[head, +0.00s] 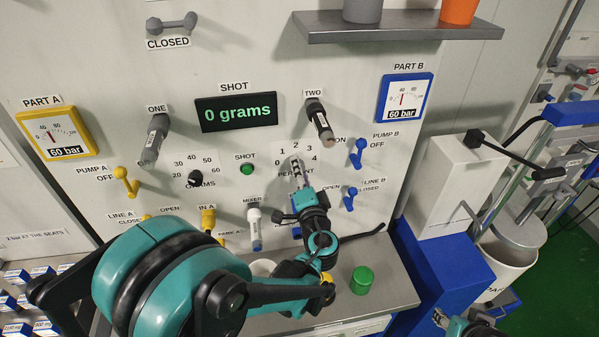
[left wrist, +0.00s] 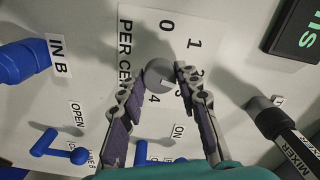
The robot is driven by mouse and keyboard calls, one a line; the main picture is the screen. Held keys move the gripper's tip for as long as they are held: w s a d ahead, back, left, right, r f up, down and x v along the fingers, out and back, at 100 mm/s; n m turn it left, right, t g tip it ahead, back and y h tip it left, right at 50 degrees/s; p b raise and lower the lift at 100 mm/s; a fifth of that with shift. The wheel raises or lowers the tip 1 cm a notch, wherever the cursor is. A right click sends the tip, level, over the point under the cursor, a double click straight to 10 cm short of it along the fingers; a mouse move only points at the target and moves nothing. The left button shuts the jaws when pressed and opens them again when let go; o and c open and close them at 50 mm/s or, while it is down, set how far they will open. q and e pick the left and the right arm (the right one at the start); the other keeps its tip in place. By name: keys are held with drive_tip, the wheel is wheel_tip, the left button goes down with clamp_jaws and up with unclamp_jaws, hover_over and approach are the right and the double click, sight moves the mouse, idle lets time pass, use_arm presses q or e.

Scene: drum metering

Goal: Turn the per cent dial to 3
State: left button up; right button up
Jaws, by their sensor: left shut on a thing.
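The per cent dial (left wrist: 157,74) is a round grey knob on the white panel, with the numbers 0 to 4 around it. My left gripper (left wrist: 166,80) has its two fingers on either side of the knob and is shut on it. A small white mark shows on the knob on the side toward 3; its exact setting is hard to tell. In the head view my left gripper (head: 297,172) covers the dial, below the numbers. Part of my right arm (head: 465,326) shows at the bottom edge; its gripper is too cut off to read.
The shot display (head: 236,113) reads 0 grams. The grams dial (head: 195,178), green shot button (head: 246,169) and mixer lever (head: 254,226) lie left of the dial. Pump B (head: 358,152) and line B (head: 350,198) blue levers stand close on the right. A green cylinder (head: 362,279) stands on the ledge below.

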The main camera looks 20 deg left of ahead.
use_arm(q)
drive_tip(key=m+b, duration=0.1)
drive_tip(key=m, duration=0.5)
idle(0.6)
drive_tip(key=o, duration=1.2)
drive_tip(key=shift+c, duration=0.2)
drive_tip(key=v, duration=1.2)
